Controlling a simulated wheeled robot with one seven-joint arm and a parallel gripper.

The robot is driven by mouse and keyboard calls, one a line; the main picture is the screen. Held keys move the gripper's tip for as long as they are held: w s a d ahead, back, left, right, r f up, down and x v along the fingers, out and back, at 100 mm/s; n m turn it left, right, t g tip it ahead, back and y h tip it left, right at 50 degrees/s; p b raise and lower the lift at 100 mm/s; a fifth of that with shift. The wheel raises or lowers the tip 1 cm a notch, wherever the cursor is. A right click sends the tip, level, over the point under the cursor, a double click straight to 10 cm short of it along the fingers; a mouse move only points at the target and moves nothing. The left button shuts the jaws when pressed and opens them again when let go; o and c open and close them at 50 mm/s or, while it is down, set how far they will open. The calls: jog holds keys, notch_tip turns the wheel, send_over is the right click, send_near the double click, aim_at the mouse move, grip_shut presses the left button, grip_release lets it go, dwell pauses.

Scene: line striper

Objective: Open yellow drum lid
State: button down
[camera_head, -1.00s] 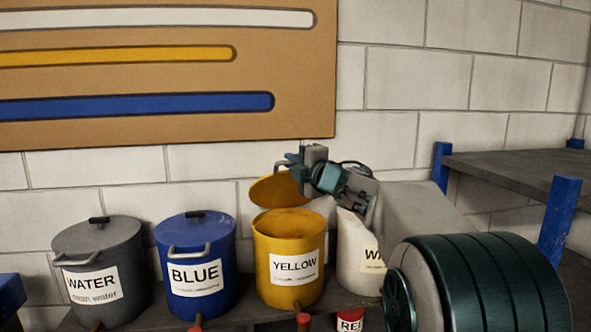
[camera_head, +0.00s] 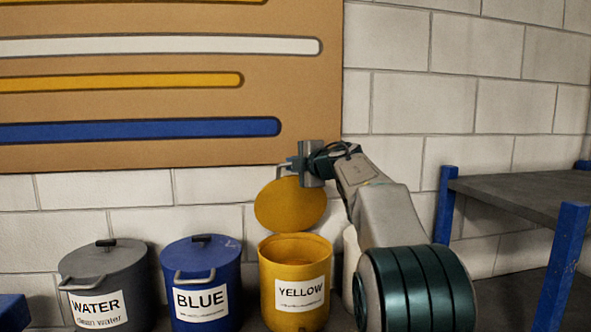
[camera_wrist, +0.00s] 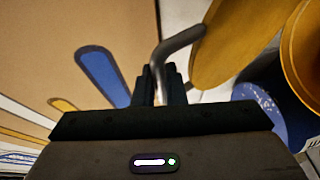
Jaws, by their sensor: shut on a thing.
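The yellow drum (camera_head: 295,290) stands in the row on the bench, marked YELLOW, with its top open. Its yellow lid (camera_head: 290,204) is tilted steeply up above the drum's back rim. My gripper (camera_head: 293,168) is at the top edge of the lid, shut on the lid's grey handle. In the wrist view, the bent grey handle (camera_wrist: 178,45) runs between the jaws (camera_wrist: 161,88) to the yellow lid (camera_wrist: 228,40). The yellow drum's rim (camera_wrist: 300,50) shows at the right edge there. The inside of the drum is mostly hidden by its front wall.
The blue drum (camera_head: 200,285) and grey water drum (camera_head: 105,285), both lidded, stand to the left. A white drum (camera_head: 351,265) is mostly hidden behind my arm. A striped board (camera_head: 170,105) hangs on the wall behind. A shelf with blue posts (camera_head: 520,195) stands at right.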

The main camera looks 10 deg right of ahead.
jog(key=shift+w+r, duration=0.2)
jog(key=shift+w, duration=0.15)
dwell(0.4)
jog(key=c, duration=1.5)
grip_release()
jog(key=b+v, duration=0.3)
jog(key=v, duration=1)
jog(key=shift+s+r+b, duration=0.3)
jog(key=shift+r, duration=0.1)
jog(key=shift+d, duration=0.15)
